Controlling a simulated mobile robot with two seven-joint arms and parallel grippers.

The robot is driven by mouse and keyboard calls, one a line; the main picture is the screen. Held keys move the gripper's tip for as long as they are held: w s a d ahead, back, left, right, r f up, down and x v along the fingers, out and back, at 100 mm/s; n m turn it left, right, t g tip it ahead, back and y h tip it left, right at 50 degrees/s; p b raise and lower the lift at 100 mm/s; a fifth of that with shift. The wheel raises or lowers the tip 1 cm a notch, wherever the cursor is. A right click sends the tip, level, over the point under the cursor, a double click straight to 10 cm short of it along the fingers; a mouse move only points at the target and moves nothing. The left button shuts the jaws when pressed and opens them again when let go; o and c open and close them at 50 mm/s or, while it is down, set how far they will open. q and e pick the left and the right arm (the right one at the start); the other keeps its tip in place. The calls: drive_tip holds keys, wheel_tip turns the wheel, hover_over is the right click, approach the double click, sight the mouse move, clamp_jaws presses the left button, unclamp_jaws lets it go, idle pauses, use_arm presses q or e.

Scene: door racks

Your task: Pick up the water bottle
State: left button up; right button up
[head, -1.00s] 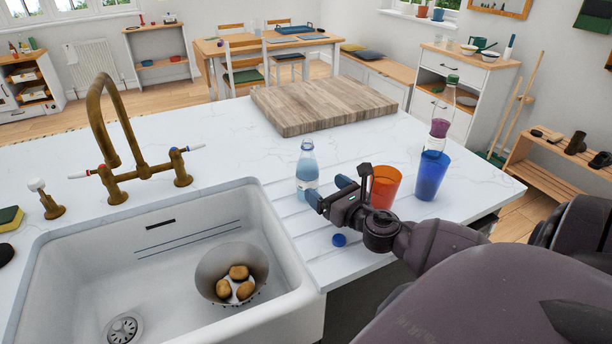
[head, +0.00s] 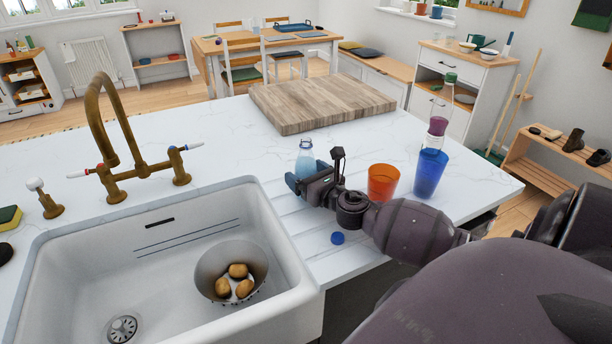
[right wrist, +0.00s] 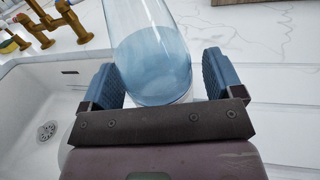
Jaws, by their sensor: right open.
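The water bottle (head: 306,157) is clear with bluish water and stands upright on the grooved drainer right of the sink. In the head view its lower part is hidden behind my right gripper (head: 313,184). In the right wrist view the bottle (right wrist: 152,62) fills the space between the two blue finger pads of the right gripper (right wrist: 162,82). The jaws are open, one pad on each side of the bottle, with a visible gap on the right. My left gripper does not show.
The white sink (head: 110,270) holds a colander (head: 210,268) of potatoes. A wooden board (head: 322,105) lies behind. A brass tap (head: 115,150) stands left.

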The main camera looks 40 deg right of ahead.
drive_tip(key=c, duration=1.2)
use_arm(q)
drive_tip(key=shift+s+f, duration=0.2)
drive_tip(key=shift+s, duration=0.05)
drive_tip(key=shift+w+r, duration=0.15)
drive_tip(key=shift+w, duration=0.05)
use_arm(e)
drive_tip(key=shift+r, duration=0.2)
